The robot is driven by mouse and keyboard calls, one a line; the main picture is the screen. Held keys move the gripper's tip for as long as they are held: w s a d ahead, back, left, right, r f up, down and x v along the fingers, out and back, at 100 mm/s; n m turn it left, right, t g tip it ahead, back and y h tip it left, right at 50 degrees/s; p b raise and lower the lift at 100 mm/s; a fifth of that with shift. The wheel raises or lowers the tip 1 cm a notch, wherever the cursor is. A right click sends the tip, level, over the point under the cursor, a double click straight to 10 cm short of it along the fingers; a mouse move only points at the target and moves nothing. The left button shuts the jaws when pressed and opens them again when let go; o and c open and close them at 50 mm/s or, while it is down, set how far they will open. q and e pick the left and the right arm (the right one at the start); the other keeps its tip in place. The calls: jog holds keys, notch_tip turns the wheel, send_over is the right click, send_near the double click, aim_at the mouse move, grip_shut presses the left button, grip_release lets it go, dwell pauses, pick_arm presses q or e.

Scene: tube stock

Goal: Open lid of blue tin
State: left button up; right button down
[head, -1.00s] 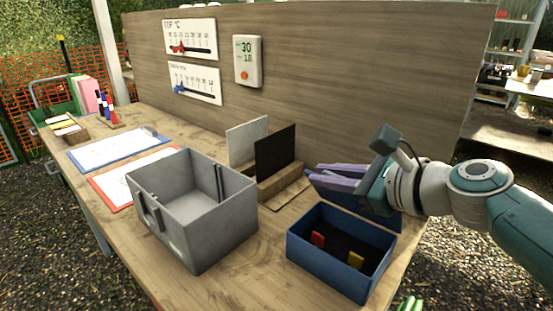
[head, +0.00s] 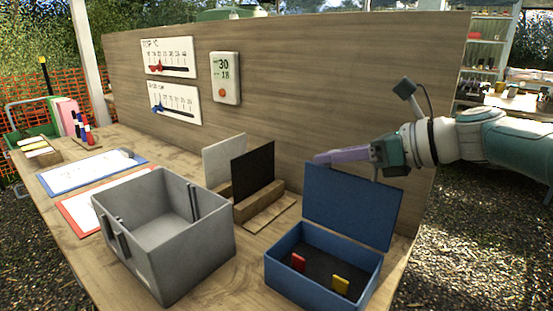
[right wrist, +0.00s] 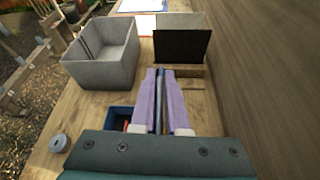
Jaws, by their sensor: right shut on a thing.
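The blue tin (head: 298,282) stands on the bench at the front right, with a red piece (head: 298,262) and a yellow piece (head: 341,285) inside on its dark floor. Its lid (head: 350,208) stands nearly upright at the tin's back edge, leaving the tin open. My right gripper (head: 320,157), with purple fingers, is shut on the top edge of the lid. In the right wrist view, the lid's edge (right wrist: 160,100) shows as a thin strip between the fingers, and part of the tin (right wrist: 118,113) shows beside them. My left gripper is not in view.
A grey open bin (head: 165,262) stands left of the tin. A wooden rack (head: 262,203) holding a white and a black panel is behind them. The wooden back panel (head: 330,80) closes off the bench's rear. Clipboards (head: 92,170) lie farther left.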

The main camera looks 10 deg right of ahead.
jog(key=shift+f, duration=0.15)
jog(key=c, duration=1)
grip_release()
jog(key=shift+o, duration=0.2)
jog(key=shift+s, duration=0.1)
jog(key=shift+s+d+r+p, duration=0.15)
jog(key=shift+d+r+p, duration=0.05)
jog(key=shift+r+p, duration=0.2)
jog(key=p+v, duration=0.4)
jog(key=shift+s+d+r, duration=0.15)
jog(key=shift+s+r, duration=0.05)
jog(key=shift+r, duration=0.05)
jog(key=v, duration=0.3)
jog(key=p+v, duration=0.1)
jog(key=shift+s+d+f, duration=0.2)
jog(key=shift+s, duration=0.05)
